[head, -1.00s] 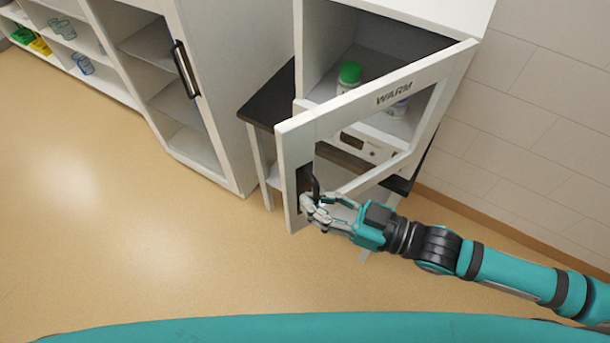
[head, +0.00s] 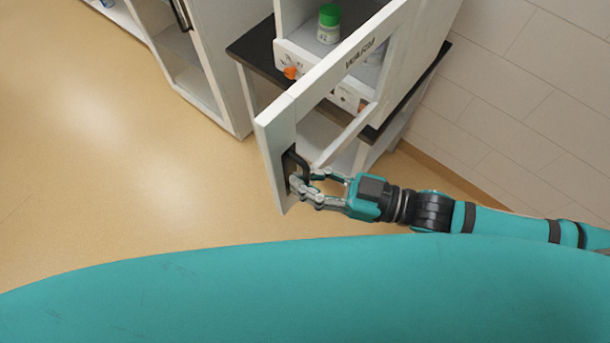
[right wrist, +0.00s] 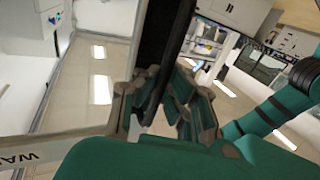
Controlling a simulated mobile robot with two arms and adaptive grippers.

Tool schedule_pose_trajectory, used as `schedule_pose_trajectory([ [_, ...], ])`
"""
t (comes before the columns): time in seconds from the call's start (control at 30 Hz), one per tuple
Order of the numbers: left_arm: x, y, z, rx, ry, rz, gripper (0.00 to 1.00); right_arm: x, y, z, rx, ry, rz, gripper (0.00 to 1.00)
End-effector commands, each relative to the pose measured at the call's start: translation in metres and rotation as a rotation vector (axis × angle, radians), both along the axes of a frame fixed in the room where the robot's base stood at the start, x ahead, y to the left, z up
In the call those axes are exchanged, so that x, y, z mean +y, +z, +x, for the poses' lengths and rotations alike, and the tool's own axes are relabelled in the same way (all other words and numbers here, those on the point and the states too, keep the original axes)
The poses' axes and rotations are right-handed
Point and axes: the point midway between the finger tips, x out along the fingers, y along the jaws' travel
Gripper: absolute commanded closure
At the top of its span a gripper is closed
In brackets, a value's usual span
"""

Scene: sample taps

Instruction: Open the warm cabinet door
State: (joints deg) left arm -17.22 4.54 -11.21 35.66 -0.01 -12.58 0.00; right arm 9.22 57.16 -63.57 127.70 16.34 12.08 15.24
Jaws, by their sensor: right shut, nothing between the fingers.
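The warm cabinet (head: 425,40) stands at the upper right in the head view. Its white-framed, glazed door (head: 275,125), marked WARM, stands well open, its free edge swung out toward me. The dark door handle (head: 297,163) is near that edge. My right gripper (head: 303,187) is shut at the handle with nothing pinched between its fingers. In the right wrist view the handle (right wrist: 166,45) is a dark bar running up from beside the fingers (right wrist: 165,105); contact is hard to tell. My left gripper is out of view.
A green-capped bottle (head: 328,24) stands inside the warm cabinet. Orange knobs (head: 291,72) show on a panel below. The cabinet sits on a dark-topped stand (head: 255,45). Another white cabinet (head: 215,50) is at the left. The floor at left is clear; a tiled wall is right.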

Motion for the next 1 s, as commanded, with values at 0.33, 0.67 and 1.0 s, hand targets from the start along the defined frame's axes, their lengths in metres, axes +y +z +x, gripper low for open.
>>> schedule_pose_trajectory([
  [0.33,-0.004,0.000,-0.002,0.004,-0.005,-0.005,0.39,0.000,0.002,0.001,-0.003,-0.002,0.003,0.97],
  [0.67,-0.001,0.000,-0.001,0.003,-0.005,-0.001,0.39,0.000,0.001,0.001,-0.002,-0.001,0.002,0.79],
  [1.0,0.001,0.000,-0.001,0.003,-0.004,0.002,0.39,-0.005,0.000,-0.002,0.000,-0.001,-0.001,0.79],
])
